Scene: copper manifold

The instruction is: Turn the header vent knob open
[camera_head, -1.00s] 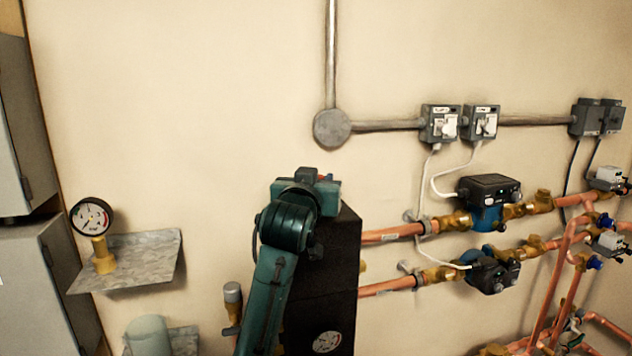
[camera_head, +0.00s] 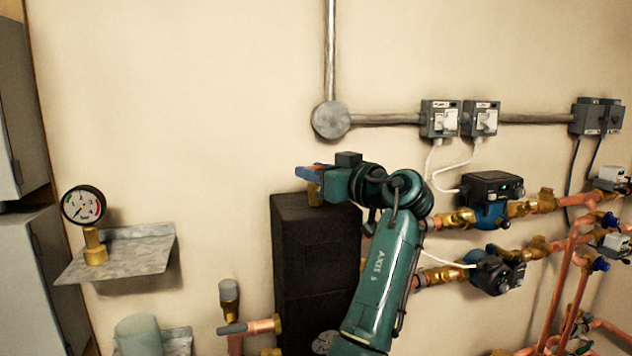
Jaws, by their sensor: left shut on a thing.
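The header is a tall black box (camera_head: 300,265) against the wall, with a dial low on its front. A brass vent fitting (camera_head: 314,193) shows at its top. My left gripper (camera_head: 315,172) reaches in from the right at the top of the header, pointing left. Its jaws are shut on a small part above the brass fitting, which I take for the header vent knob. Blue and orange-red bits show at the fingertips; the knob itself is mostly hidden. My right gripper is out of view.
Blue-bodied pumps (camera_head: 490,200) and copper pipes (camera_head: 555,300) fill the right. Switch boxes (camera_head: 440,120) sit on conduit above. The wall above the header is clear.

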